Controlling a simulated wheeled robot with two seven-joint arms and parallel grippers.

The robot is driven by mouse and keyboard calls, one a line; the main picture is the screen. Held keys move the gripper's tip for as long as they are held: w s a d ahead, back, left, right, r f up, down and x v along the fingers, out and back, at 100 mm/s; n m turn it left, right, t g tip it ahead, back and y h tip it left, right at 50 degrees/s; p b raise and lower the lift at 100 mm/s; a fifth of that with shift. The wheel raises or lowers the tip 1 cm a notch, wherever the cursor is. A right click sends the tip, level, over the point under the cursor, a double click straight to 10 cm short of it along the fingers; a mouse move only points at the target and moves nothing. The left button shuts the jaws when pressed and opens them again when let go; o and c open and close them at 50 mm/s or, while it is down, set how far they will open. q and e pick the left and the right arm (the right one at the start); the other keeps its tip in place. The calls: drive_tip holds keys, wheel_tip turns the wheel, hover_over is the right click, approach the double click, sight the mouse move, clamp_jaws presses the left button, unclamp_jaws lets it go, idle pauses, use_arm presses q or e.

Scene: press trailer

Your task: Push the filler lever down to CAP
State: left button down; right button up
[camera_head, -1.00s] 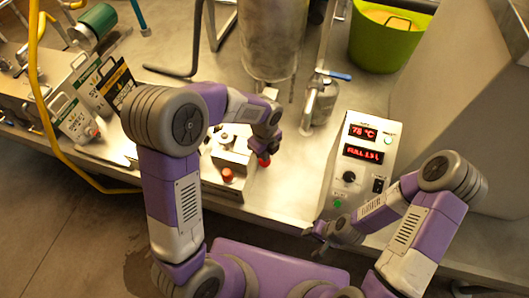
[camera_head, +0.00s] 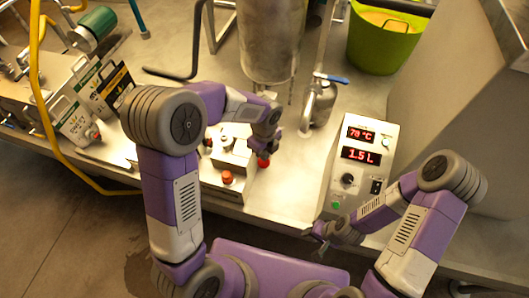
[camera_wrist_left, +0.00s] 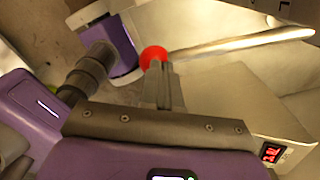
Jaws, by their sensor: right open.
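The filler lever's red ball knob (camera_head: 263,163) shows at the front right of a small metal filler unit (camera_head: 233,157) in the head view. My left gripper (camera_head: 265,146) is right at the knob, reaching down from above. In the left wrist view the red knob (camera_wrist_left: 154,57) sits at the tips of my left fingers (camera_wrist_left: 163,80), which are together. Whether they touch it is hard to tell. My right gripper (camera_head: 322,236) is open and empty, beside the lower left of the control box.
A steel tank (camera_head: 271,40) and a blue-handled valve (camera_head: 331,78) are behind. A green tub (camera_head: 382,40) is at the back right.

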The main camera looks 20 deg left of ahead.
use_arm(q)
wheel_tip(320, 180, up, 7)
drive_tip(key=p, duration=0.5)
drive_tip(key=shift+r, duration=0.15)
